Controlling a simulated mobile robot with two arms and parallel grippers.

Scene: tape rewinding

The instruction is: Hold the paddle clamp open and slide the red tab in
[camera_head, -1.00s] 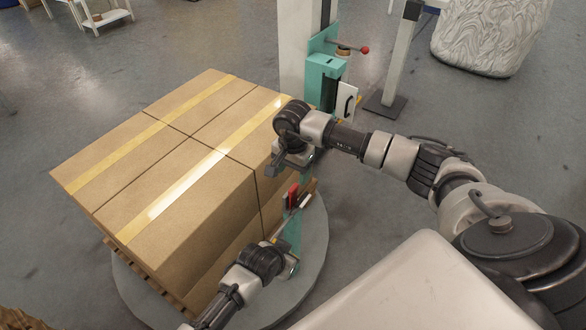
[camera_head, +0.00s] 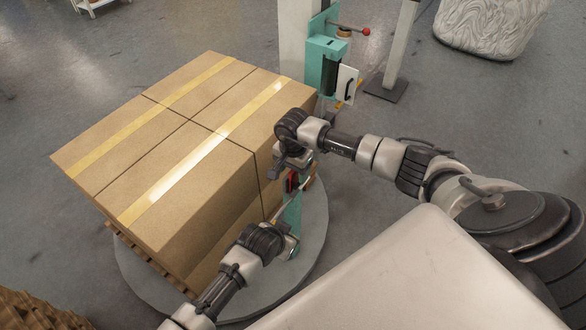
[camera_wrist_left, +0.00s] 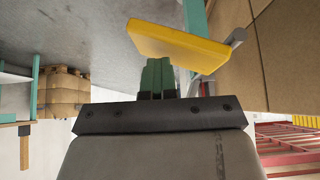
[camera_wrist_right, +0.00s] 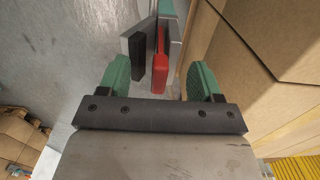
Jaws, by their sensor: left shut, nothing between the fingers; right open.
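My right gripper (camera_wrist_right: 160,80) is open, one green finger on each side in the right wrist view. The red tab (camera_wrist_right: 160,65) shows between those fingers, beside a grey plate with a black pad (camera_wrist_right: 136,55). In the head view my right gripper (camera_head: 283,172) is just above the red tab (camera_head: 292,183), by the near right corner of the boxes. My left gripper (camera_wrist_left: 157,78) is shut and empty. The yellow paddle (camera_wrist_left: 178,45) is right in front of its fingertips; whether they touch I cannot tell. In the head view my left gripper (camera_head: 288,246) is low by a teal post (camera_head: 293,212).
Taped cardboard boxes (camera_head: 185,140) stand on a pallet over a round grey turntable (camera_head: 312,240), close beside both grippers. A teal machine carriage (camera_head: 325,65) on a white column is behind.

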